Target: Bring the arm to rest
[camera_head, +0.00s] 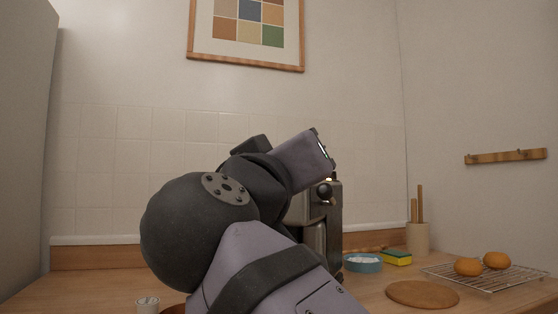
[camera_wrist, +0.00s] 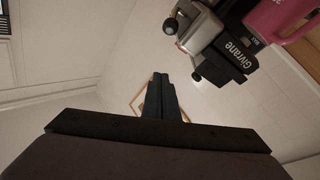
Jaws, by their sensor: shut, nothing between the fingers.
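My arm is folded up in the middle of the head view and stands in front of the wall and counter. My gripper (camera_wrist: 161,78) shows in the wrist view as two dark fingers side by side, shut with nothing between them. The fingers are in free air, with the wall and part of a wooden picture frame (camera_wrist: 186,114) behind them. In the head view I cannot make out the fingers.
A dark and silver machine (camera_head: 334,222) stands behind my arm; a machine marked "Givrane" (camera_wrist: 222,52) and a pink item (camera_wrist: 276,18) appear in the wrist view. A blue bowl (camera_head: 362,264), sponge (camera_head: 397,258), round board (camera_head: 422,294) and rack (camera_head: 520,276) lie right.

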